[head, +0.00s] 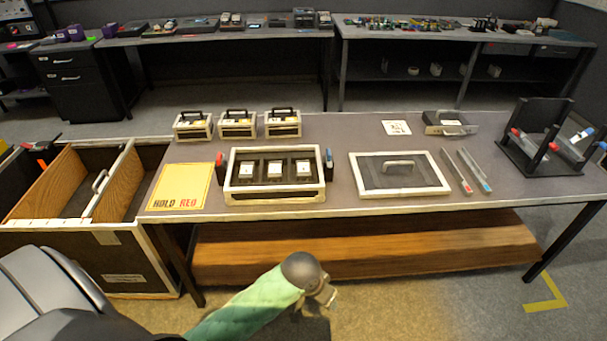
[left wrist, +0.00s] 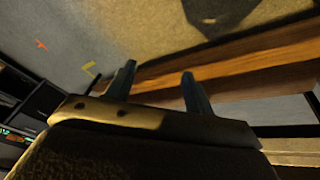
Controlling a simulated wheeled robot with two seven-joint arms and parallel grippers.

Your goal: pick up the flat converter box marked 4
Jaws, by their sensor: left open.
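No number 4 is readable in either view, so I cannot tell which thing is the flat converter box. Three small light boxes (head: 274,169) sit in a row in a white-framed black case (head: 274,198) on the table; their marks are too small to read. My left gripper (head: 328,299) hangs in front of the table, below its top, over the floor and apart from everything on the table. In the left wrist view my left gripper (left wrist: 158,74) shows two separated fingers with nothing between them. My right gripper is not in view.
The table (head: 355,138) also holds a flat lid with a handle (head: 425,185), three small handled cases (head: 237,124), a yellow HOLD RED sheet (head: 180,187), a grey tray (head: 437,130) and a black rack (head: 535,165). An open drawer unit (head: 110,255) stands left. A wooden beam (head: 370,256) lies below.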

